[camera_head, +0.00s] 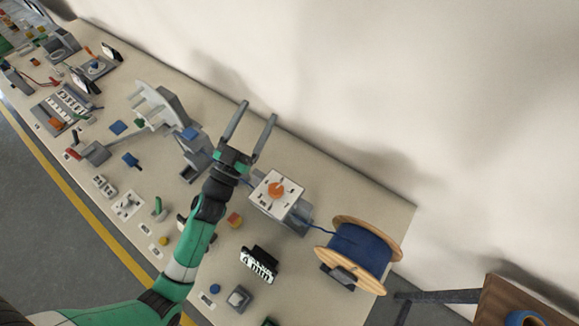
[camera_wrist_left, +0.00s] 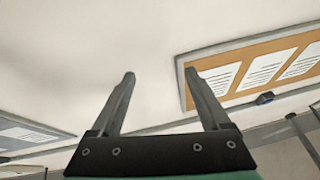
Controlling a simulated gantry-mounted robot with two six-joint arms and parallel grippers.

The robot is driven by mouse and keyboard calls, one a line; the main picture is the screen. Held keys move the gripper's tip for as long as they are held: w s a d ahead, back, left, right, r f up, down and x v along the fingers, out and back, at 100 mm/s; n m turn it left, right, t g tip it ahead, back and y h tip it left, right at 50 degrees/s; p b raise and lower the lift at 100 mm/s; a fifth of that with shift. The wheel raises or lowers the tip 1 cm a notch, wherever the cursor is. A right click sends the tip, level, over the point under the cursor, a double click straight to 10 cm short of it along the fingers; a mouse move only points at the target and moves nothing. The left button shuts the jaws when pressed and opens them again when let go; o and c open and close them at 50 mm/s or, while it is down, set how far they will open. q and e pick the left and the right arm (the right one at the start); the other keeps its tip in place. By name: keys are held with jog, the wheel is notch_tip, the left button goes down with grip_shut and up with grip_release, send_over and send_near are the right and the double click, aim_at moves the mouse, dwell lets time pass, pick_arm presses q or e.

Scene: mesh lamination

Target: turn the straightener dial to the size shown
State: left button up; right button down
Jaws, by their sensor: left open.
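The straightener is a grey box with a white top plate (camera_head: 264,202) and marks around an orange dial (camera_head: 277,190). A black sign reading "4 mm" (camera_head: 259,264) stands on the bench in front of it. My left gripper (camera_head: 257,112) is open and empty, above and to the left of the dial, with its fingers pointing toward the wall. Which mark the dial points to is too small to tell. My right gripper is not in view.
A wooden spool of blue wire (camera_head: 358,252) stands right of the straightener, its wire running to it. A grey machine (camera_head: 160,110) stands to the left. Small switches and buttons dot the bench front. A pin board (camera_wrist_left: 262,75) hangs in the wrist view.

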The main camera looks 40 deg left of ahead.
pick_arm(q)
jog(key=s+d+f+m+g+h+p, duration=0.1)
jog(key=s+d+f+g+h+p, duration=0.15)
jog(key=s+f, duration=0.35)
jog(key=g+h+p, duration=0.2)
jog(key=h, duration=0.2)
send_near(284, 186)
notch_tip(284, 186, up, 3)
jog(key=s, duration=0.2)
jog(key=shift+w+d+m+b, duration=0.15)
jog(key=shift+w+m+b, duration=0.2)
jog(key=shift+w, duration=0.2)
jog(key=w+b, duration=0.2)
jog(key=w, duration=0.9)
jog(key=shift+d, duration=0.15)
jog(key=shift+s, duration=0.1)
grip_shut()
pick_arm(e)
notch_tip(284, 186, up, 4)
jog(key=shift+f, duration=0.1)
